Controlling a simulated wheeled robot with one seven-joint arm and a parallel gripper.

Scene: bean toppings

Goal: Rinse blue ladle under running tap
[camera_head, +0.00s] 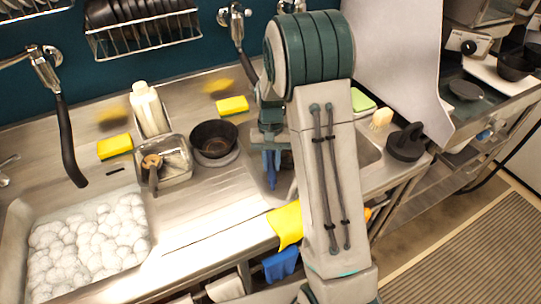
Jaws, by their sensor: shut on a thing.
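My gripper (271,146) is over the right sink basin (259,185), left of my forearm. It is shut on the blue ladle (270,172), which hangs down toward the basin. Much of the ladle is hard to make out, and my arm hides the right part of the basin. The right wall tap (236,17) has a dark hose running down behind my arm; its outlet is hidden. I see no water stream from it. The left tap (43,68) has a black spout hanging over the counter near the left sink.
A foam-filled left sink (88,245) is at lower left. A black pot (214,139), steel container (163,162), white bottle (148,108) and yellow sponges (232,105) stand on the counter. A yellow cloth (286,222) hangs at the front edge. A grey panel (398,60) rises at right.

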